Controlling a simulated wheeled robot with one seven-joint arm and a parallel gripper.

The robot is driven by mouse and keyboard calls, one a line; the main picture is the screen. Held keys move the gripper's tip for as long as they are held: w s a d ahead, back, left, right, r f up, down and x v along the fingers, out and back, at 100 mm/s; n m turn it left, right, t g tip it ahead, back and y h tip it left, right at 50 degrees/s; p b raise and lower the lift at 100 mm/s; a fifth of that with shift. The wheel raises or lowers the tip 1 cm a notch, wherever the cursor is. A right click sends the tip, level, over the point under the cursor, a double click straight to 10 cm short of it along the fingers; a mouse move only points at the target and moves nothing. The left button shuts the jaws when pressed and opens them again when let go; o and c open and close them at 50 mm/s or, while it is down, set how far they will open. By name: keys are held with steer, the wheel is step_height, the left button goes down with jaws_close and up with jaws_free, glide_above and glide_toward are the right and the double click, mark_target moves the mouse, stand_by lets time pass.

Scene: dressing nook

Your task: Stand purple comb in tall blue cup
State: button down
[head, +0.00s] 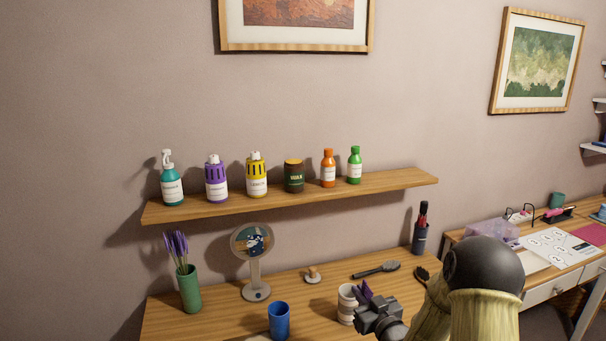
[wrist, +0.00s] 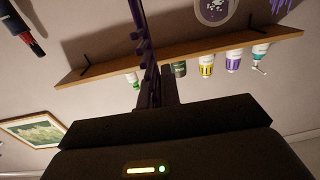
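The blue cup (head: 279,321) stands upright on the wooden table at the lower middle of the head view; its bottom is near the frame edge. My gripper (head: 368,302) is to the right of the cup and a little higher in the picture. It is shut on the purple comb (head: 365,289), of which a small part shows above the fingers. In the wrist view the comb (wrist: 147,50) is seen nearly edge-on, teeth to one side, running from between the fingers (wrist: 160,100) to the frame's edge. The comb is apart from the blue cup.
A white ribbed cup (head: 346,304) stands just left of my gripper. A bottle shelf (head: 300,200) overhangs.

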steer(key=s+f+b, duration=0.3)
steer(key=f+b, duration=0.1)
steer(key=f, duration=0.7)
steer(key=s+f+m+h+b, duration=0.1)
steer(key=s+f+b, duration=0.3)
steer(key=f, duration=0.7)
steer(key=shift+s+f+t, duration=0.2)
steer(key=shift+f+t, duration=0.05)
steer(key=shift+t, duration=0.05)
steer(key=shift+w+r+h+p, duration=0.1)
steer(key=shift+h+p, duration=0.3)
steer(key=shift+p, duration=0.25)
steer(key=shift+r+p, duration=0.1)
steer(key=shift+p, duration=0.35)
steer(key=r+m+h+p, duration=0.1)
steer(key=p, duration=0.2)
steer(key=w+r+m+h+p, duration=0.1)
steer(key=h+p, duration=0.1)
steer(key=p, duration=0.2)
steer(key=r+m+h+p, duration=0.1)
steer(key=p, duration=0.3)
steer(key=shift+w+d+r+t+h, duration=0.1)
steer(key=shift+w+r+t+h, duration=0.1)
steer(key=shift+w+t+h, duration=0.15)
steer(key=shift+w+f, duration=0.1)
